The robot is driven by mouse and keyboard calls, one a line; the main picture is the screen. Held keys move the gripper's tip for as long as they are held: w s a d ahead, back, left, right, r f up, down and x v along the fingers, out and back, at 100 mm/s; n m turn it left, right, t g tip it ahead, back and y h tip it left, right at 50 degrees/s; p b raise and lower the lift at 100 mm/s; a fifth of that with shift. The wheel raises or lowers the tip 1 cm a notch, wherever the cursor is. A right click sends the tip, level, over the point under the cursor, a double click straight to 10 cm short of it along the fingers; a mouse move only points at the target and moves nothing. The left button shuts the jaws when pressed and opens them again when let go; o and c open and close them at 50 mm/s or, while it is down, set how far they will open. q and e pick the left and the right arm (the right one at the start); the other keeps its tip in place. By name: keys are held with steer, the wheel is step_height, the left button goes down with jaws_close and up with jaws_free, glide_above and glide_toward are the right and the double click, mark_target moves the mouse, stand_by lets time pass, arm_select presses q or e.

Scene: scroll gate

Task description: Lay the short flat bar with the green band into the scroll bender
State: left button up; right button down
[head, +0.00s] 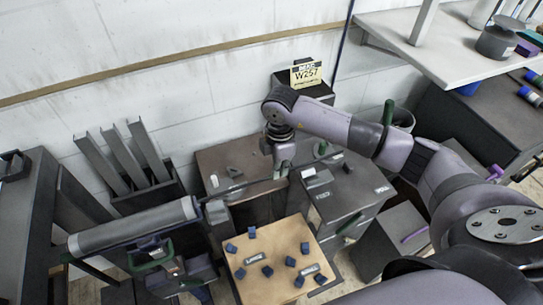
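My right gripper (281,170) points down over the brown-topped bench near the back wall. Its fingers are small and dark here, and I cannot tell whether they hold anything. A thin dark rod (245,187) runs past the fingertips; I cannot tell whether they touch. A small green mark (322,148) shows just right of the gripper, above the grey block. I cannot tell whether it is the band of the short flat bar. I cannot clearly make out the scroll bender; small metal parts stand around the gripper. My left gripper is not in view.
A tan board (284,240) with several dark blue blocks lies in front. A grey roller (133,228) is at the left, with tall grey bars (149,150) in a rack behind. A yellow W257 sign (306,74) stands at the wall. A pale shelf (455,45) is upper right.

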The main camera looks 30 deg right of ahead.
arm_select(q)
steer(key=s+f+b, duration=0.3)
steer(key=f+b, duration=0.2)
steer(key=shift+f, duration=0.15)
arm_select(e)
step_height(320, 180, down, 6)
steer(key=shift+s+f, duration=0.25)
steer(key=shift+d, duration=0.45)
stand_by(0.4)
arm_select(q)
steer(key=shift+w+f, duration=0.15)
arm_select(e)
steer(key=shift+f, duration=0.25)
stand_by(0.4)
steer(key=c, duration=1.7)
jaws_free()
step_height(320, 180, up, 12)
